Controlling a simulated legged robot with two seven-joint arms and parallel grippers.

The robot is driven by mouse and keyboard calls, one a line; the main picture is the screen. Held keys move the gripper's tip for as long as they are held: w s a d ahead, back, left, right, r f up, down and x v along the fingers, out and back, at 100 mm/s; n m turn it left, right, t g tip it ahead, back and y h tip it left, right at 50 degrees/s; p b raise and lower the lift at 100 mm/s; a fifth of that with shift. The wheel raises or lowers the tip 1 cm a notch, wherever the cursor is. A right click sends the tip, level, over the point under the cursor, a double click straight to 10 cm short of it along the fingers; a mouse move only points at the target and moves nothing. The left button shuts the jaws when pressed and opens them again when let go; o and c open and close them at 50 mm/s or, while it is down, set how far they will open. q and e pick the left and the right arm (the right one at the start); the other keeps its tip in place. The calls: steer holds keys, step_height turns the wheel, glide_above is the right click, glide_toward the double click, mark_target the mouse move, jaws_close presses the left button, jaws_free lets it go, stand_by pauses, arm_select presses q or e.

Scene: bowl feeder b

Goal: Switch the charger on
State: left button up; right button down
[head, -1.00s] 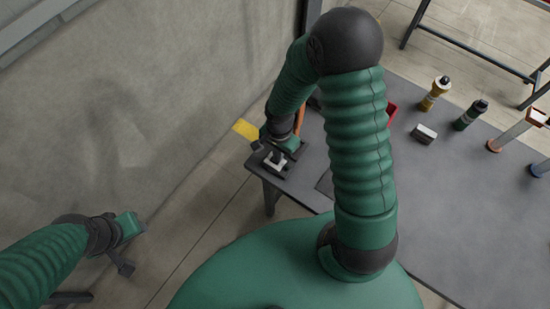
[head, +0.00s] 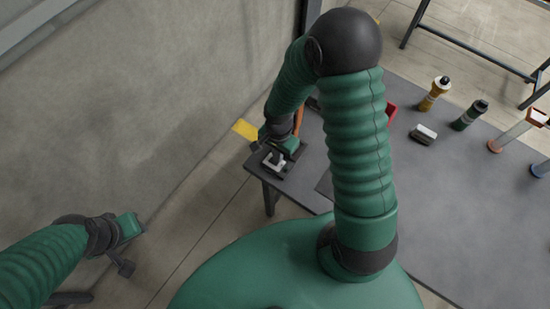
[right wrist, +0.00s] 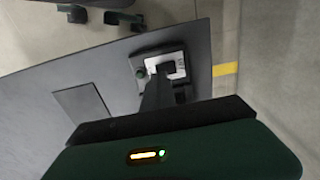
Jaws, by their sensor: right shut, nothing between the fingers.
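A small device with a dark base and a pale plate, which I take to be the charger (head: 279,165), sits at the near left corner of the grey table. The right wrist view shows its pale plate (right wrist: 181,72) and a round dark green knob (right wrist: 141,72) beside it. My right gripper (head: 268,158) is right over the device, shut and empty. In the right wrist view its dark fingers (right wrist: 162,80) reach over the pale plate and hide part of it. I cannot tell whether they touch it. My left gripper (head: 125,264) hangs at lower left, away from the table; its jaws are unclear.
The grey table (head: 440,220) carries a yellow bottle (head: 432,96), a dark green bottle (head: 468,116), a small white-topped block (head: 424,134) and a red bin (head: 392,112). A concrete wall (head: 150,100) stands at left. A yellow strip (head: 245,129) lies beyond the table corner.

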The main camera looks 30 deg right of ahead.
arm_select(q)
steer(key=shift+a, duration=0.15)
arm_select(e)
steer(key=shift+a, duration=0.2)
arm_select(q)
steer(key=shift+a, duration=0.25)
arm_select(e)
steer(key=shift+a, duration=0.2)
arm_select(q)
steer(key=shift+d+f, duration=0.2)
steer(key=shift+d, duration=0.05)
arm_select(e)
steer(key=shift+d+f, duration=0.25)
arm_select(q)
steer(key=shift+a+f+b, duration=0.15)
steer(key=shift+f+b, duration=0.1)
steer(key=shift+b, duration=0.15)
arm_select(e)
steer(key=shift+a+f, duration=0.1)
steer(key=shift+f, duration=0.1)
